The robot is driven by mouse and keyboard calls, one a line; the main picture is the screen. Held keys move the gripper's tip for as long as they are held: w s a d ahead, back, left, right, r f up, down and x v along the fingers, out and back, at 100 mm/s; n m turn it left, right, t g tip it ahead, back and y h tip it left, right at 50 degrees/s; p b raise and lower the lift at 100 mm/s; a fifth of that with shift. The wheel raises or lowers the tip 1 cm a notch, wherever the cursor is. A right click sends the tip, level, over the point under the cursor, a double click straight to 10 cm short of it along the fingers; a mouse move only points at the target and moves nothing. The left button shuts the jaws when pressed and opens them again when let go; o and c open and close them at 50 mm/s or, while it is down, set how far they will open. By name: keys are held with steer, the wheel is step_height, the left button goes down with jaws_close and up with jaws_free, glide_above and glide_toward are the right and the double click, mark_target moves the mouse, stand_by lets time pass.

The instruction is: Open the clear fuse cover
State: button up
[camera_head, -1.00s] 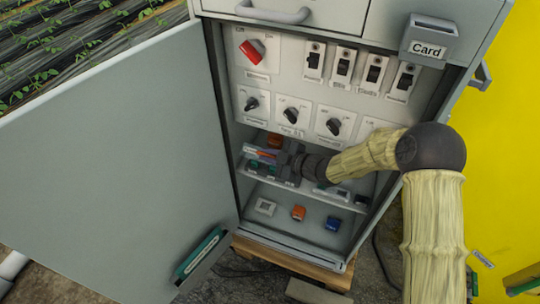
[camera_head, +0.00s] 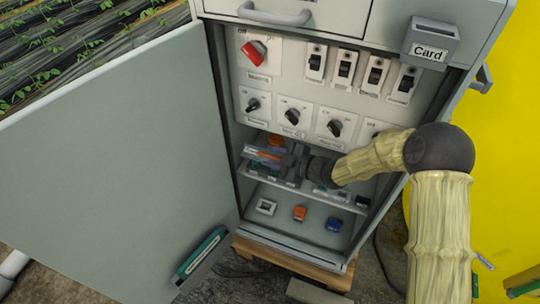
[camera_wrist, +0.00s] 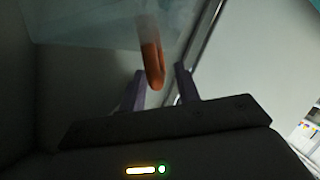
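The clear fuse cover (camera_head: 251,153) is on the middle shelf inside the open cabinet, left of my gripper (camera_head: 284,161). It has an orange handle (camera_head: 268,156). In the wrist view the cover (camera_wrist: 90,22) is a see-through sheet across the top left, and its orange handle (camera_wrist: 153,66) hangs down. My gripper (camera_wrist: 161,83) has its two fingers apart, with the handle's lower end between the fingertips. Gaps show beside the handle, so the fingers do not look closed on it. The gripper hides part of the shelf in the head view.
The cabinet door (camera_head: 110,165) stands open at the left. Above the shelf is a panel with a red rotary switch (camera_head: 253,52), several black knobs and breakers. Several small parts, including an orange one (camera_head: 300,213), lie on the cabinet floor. A card holder (camera_head: 429,41) is at the upper right.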

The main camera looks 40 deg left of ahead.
steer(key=p+v, duration=0.2)
steer(key=v, duration=0.8)
steer(key=shift+d, duration=0.4)
steer(key=shift+w, duration=0.1)
